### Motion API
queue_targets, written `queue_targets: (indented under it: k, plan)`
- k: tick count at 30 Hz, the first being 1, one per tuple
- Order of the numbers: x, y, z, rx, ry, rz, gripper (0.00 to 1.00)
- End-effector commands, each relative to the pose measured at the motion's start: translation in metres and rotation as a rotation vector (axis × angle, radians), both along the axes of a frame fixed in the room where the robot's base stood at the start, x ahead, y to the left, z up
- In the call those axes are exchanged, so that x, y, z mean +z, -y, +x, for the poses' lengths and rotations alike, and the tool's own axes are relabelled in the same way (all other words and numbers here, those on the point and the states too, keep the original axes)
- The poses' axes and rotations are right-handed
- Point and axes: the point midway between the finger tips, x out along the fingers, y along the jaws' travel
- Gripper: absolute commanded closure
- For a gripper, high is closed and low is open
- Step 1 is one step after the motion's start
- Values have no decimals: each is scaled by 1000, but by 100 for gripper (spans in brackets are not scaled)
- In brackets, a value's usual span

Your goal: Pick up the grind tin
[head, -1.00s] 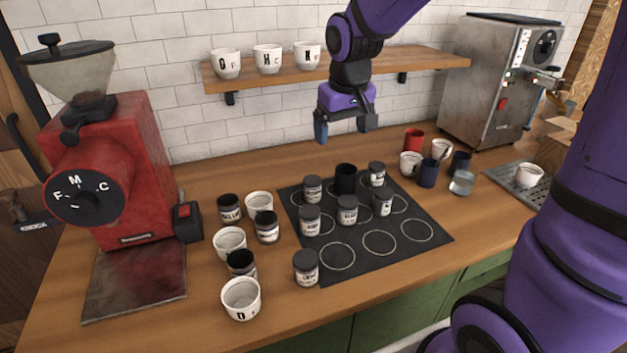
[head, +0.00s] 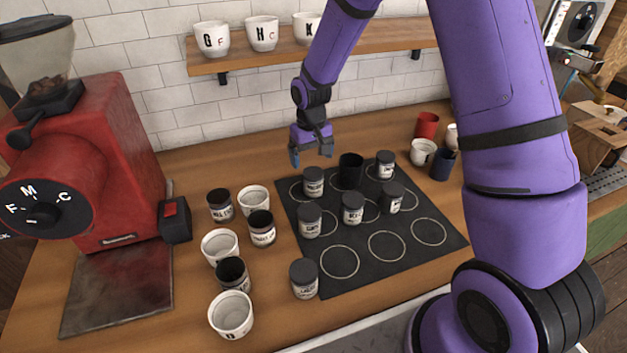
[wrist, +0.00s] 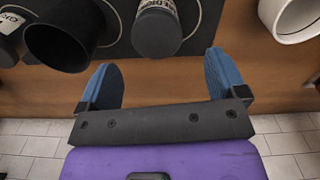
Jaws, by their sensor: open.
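No thing is clearly marked as the grind tin. A plain black open tin (head: 350,171) stands upright at the back of the dark ringed mat (head: 433,263), among lidded jars. A black open vessel (wrist: 62,35), seemingly the same tin, shows at the upper left in the wrist view. My gripper (head: 311,153) is open and empty, behind and left of the tin in the head view, apart from it. In the wrist view, a grey-lidded labelled jar (wrist: 157,30) shows beyond and between the blue fingers (wrist: 162,62), with nothing gripped.
Lidded jars (head: 310,220) crowd the mat around the tin. White cups (head: 231,314) and dark tins (head: 219,206) stand left of the mat. A red cup (head: 427,125) and a white mug (head: 423,152) stand right. A red grinder (head: 95,165) is at left; a shelf (head: 240,62) hangs above.

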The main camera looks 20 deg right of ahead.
Motion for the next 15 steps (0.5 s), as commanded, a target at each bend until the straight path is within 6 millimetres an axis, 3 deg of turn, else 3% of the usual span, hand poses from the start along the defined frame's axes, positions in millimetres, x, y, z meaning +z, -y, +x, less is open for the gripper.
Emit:
queue_targets:
  k: [4, 15]
  plan:
    - [-21, 0, -1, 2, -2, 0, 9]
    - [-45, 1, -1, 1, -2, 0, 9]
